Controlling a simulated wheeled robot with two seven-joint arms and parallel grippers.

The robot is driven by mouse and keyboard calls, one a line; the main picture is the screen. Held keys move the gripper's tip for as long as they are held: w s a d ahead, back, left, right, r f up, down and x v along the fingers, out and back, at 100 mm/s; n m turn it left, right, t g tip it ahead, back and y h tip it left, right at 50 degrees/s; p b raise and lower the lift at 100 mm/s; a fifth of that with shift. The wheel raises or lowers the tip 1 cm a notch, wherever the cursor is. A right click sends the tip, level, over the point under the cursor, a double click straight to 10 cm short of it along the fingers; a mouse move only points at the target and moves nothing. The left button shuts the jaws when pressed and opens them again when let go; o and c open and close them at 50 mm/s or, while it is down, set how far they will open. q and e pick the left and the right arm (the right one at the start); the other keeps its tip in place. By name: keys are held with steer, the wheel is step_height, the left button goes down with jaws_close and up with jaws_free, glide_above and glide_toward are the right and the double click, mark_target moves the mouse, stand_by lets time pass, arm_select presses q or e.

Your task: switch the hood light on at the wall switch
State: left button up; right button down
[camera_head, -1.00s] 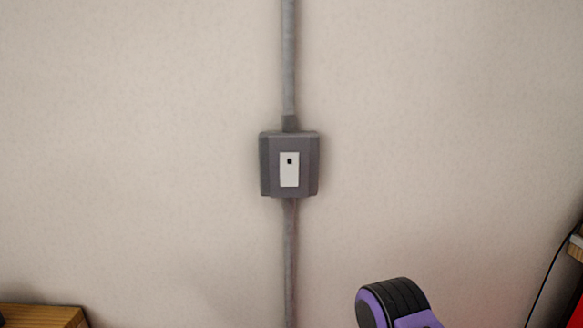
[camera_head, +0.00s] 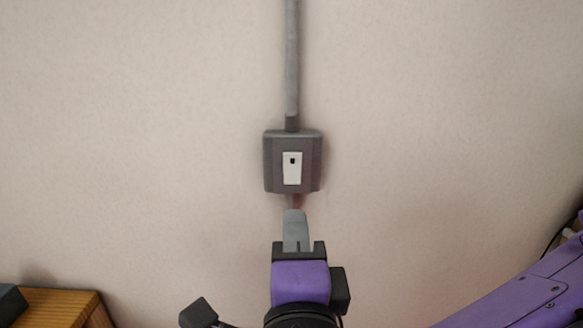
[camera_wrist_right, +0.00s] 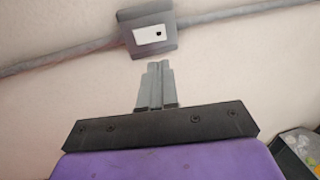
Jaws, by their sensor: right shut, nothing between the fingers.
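The wall switch is a grey box (camera_head: 293,143) with a white rocker (camera_head: 292,168) that has a small dark mark near its top. In the right wrist view the box (camera_wrist_right: 149,50) and white rocker (camera_wrist_right: 150,34) lie just beyond the fingertips. My right gripper (camera_head: 294,214) is shut and empty, its grey fingers pointing up just below the box in the head view. The right wrist view shows its two fingers (camera_wrist_right: 160,68) side by side, apart from the rocker in the picture. Whether the tip touches the wall cannot be told. My left gripper is not in view.
A grey conduit (camera_head: 292,60) runs up the wall from the box. A wooden piece of furniture (camera_head: 62,305) with a dark object (camera_head: 10,303) on it stands at the lower left. The wall (camera_head: 150,120) around the switch is bare.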

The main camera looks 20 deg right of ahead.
steer(key=p, duration=0.7)
glide_toward(291, 160)
steer(key=s, duration=0.2)
steer(key=p+x, duration=0.2)
steer(key=x, duration=0.6)
steer(key=shift+a, duration=0.2)
steer(key=shift+w+f, duration=0.1)
steer(key=shift+w, duration=0.35)
